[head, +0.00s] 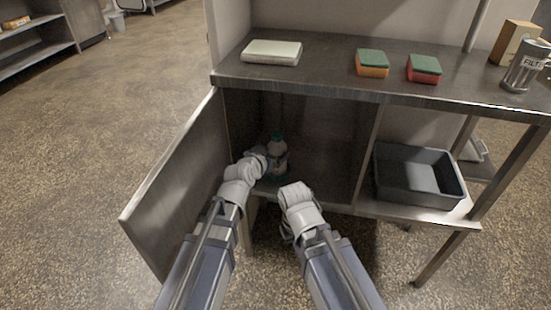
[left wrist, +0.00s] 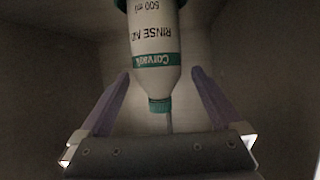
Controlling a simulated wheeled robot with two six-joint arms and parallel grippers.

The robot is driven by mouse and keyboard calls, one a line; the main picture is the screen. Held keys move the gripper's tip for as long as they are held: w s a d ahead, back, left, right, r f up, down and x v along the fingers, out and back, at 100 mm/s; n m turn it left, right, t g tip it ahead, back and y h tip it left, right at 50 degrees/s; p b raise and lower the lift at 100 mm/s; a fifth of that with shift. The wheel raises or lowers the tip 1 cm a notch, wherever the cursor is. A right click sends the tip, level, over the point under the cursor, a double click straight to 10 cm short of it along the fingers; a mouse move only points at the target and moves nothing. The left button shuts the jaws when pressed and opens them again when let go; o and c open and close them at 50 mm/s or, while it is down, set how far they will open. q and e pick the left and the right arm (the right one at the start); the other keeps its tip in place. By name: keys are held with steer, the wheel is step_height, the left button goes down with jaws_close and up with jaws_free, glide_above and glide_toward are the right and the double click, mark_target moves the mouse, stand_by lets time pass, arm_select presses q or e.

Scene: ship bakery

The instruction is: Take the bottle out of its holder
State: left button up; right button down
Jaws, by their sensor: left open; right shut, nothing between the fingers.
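The bottle (head: 279,156) stands inside the open cabinet, white with a green cap. In the left wrist view the bottle (left wrist: 155,50) appears inverted, with a "RINSE AID" label and its cap towards my gripper. My left gripper (head: 262,157) is inside the cabinet beside the bottle. In the left wrist view my left gripper (left wrist: 160,88) is open, one finger on each side of the bottle's cap end, with gaps. The holder cannot be made out clearly. My right gripper (head: 292,190) is shut and empty, low in front of the cabinet opening.
The cabinet door (head: 172,180) stands open on the left. A steel counter (head: 320,75) above carries a pale folded cloth (head: 272,53), two sponges (head: 372,63), a filter can (head: 526,67) and a box (head: 516,43). A grey bin (head: 418,176) sits on the right shelf.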

arm_select(q)
steer(key=shift+b+x, duration=0.5)
steer(key=shift+x, duration=0.85)
steer(key=shift+s+f+b+x, duration=0.15)
steer(key=shift+b+x, duration=0.3)
steer(key=shift+x, duration=0.45)
steer(key=shift+s+f+b+x, duration=0.1)
steer(key=shift+f+b+x, duration=0.1)
steer(key=shift+b+x, duration=0.5)
steer(key=shift+f+b+x, duration=0.15)
steer(key=shift+b+x, duration=0.1)
steer(key=shift+x, duration=0.8)
steer(key=shift+s+d+r, duration=0.1)
jaws_close()
